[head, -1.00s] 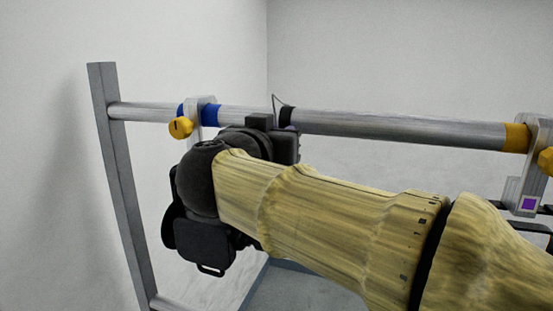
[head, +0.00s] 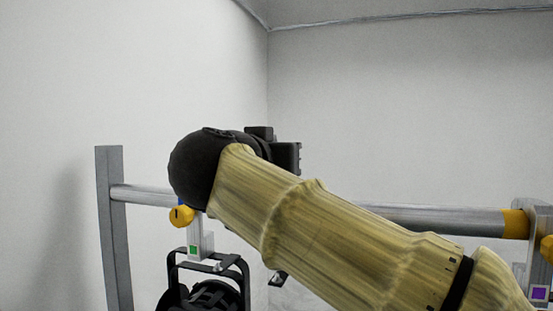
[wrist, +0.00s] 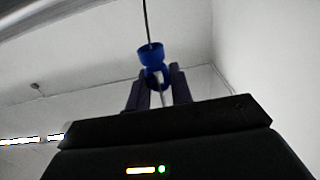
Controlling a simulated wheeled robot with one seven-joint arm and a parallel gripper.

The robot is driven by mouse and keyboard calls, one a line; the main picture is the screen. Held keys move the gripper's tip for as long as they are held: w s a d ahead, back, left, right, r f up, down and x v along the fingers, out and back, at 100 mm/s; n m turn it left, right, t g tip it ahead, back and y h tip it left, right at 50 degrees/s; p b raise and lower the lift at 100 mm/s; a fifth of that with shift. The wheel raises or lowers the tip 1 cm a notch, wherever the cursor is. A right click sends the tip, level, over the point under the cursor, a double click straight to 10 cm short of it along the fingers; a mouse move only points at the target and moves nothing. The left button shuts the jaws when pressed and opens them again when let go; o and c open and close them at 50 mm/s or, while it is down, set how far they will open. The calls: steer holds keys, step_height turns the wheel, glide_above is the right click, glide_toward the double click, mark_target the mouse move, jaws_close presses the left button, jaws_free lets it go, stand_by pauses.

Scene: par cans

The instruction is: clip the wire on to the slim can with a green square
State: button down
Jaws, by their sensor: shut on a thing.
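The can with the green square (head: 193,250) hangs at the lower left of the head view, under a clamp with a yellow knob (head: 181,216). Its black body (head: 205,296) sits in a black yoke and is cut off by the lower edge. In the wrist view my gripper (wrist: 157,78) is shut on a blue clip (wrist: 150,54), and a thin dark wire (wrist: 146,20) runs up from it. In the head view my wrist is above the bar, over and right of the can's clamp. My fingers and the clip are hidden there.
A grey metal bar (head: 440,219) runs across, joined to an upright post (head: 112,230) at left. Another clamp with a purple square (head: 538,293) hangs at far right, beside a yellow band (head: 515,224).

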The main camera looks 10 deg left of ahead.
steer(key=shift+f+b, duration=5.3)
steer(key=shift+f, duration=2.2)
stand_by(0.5)
